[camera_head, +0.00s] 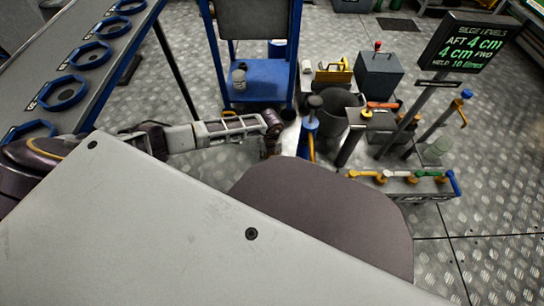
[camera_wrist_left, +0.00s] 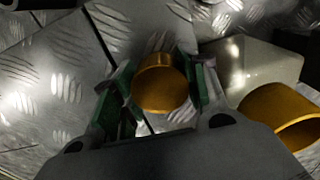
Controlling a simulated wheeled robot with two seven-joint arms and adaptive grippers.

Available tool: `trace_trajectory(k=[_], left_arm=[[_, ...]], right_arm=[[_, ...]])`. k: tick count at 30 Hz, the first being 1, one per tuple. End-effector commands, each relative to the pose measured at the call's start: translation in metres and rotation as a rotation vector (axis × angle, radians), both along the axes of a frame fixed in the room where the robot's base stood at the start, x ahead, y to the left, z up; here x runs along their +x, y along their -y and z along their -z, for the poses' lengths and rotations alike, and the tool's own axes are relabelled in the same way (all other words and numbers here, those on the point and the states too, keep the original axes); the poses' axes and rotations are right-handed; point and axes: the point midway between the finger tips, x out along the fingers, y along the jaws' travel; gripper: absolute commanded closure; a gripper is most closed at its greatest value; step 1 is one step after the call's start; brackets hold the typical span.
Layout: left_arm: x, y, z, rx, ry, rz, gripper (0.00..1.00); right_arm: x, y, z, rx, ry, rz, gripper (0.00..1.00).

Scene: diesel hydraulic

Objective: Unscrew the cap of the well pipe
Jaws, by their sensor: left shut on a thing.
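In the left wrist view, a round brass-coloured cap (camera_wrist_left: 160,88) sits between the two green-padded fingers of my left gripper (camera_wrist_left: 158,84). The gripper is shut on it from both sides. Whether the cap is still on the pipe is hidden; no pipe shows under it. A second, larger brass-coloured round piece (camera_wrist_left: 290,117) with a hollow end lies to the right, apart from the fingers. In the head view, my left arm reaches in from the left, ending near the picture's middle; its fingers and the cap are not clear there. My right gripper is not in view.
A blue trolley (camera_head: 260,82) stands beyond my left arm. A dark bucket (camera_head: 338,118), a grey box (camera_head: 380,78), a manifold with coloured handles (camera_head: 405,187) and a bilge sign (camera_head: 466,42) stand to the right. A bench (camera_head: 95,20) with blue rings is at left.

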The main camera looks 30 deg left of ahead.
Motion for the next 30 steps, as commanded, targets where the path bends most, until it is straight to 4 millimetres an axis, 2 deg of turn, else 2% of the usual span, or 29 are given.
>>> trace_trajectory(k=[30], left_arm=[[-0.0003, 0.0003, -0.0001, -0.001, -0.001, -0.612, 0.77]], right_arm=[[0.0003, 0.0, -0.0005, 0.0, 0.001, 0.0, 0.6]])
